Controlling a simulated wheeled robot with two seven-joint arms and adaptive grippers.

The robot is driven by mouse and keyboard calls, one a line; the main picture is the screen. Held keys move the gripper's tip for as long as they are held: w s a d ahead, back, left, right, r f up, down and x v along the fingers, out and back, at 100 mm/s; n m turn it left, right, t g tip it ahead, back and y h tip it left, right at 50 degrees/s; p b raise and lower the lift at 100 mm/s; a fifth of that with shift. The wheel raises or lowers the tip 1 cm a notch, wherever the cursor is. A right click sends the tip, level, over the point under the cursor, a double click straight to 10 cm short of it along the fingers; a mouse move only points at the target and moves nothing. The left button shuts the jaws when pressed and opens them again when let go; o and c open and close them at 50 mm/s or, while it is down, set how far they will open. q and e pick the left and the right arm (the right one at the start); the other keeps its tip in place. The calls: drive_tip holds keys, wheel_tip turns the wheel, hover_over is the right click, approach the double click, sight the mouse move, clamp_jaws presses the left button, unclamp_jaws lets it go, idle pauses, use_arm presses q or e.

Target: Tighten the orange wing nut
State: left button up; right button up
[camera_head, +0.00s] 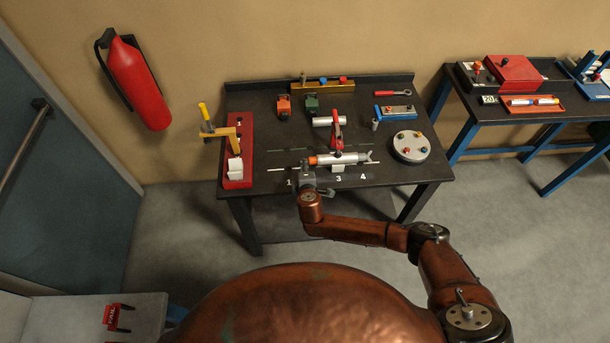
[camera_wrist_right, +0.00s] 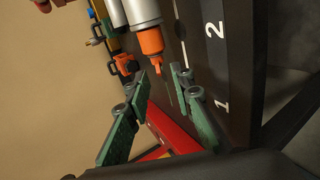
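A grey-white cylinder (camera_head: 343,158) lies near the front of the dark bench, with an orange fitting (camera_head: 313,161) on its left end. In the right wrist view this fitting (camera_wrist_right: 150,42) is an orange collar with a narrower orange tip and a thin rod. My right gripper (camera_head: 308,180) is just in front of it. Its green fingers (camera_wrist_right: 170,75) are apart and empty, with the orange tip showing between them; I see no contact. A round grey plate (camera_head: 399,143) carries several small coloured knobs. I cannot make out wing shapes on any orange part. My left gripper is not in view.
A red clamp (camera_head: 337,132) stands behind the cylinder. A red base with a yellow lever (camera_head: 205,115) is at the left. Printed numbers line the front edge.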

drive_tip(key=v, duration=0.7)
drive_tip(key=shift+s, duration=0.2)
drive_tip(key=shift+r, duration=0.1)
drive_tip(key=shift+c, duration=0.5)
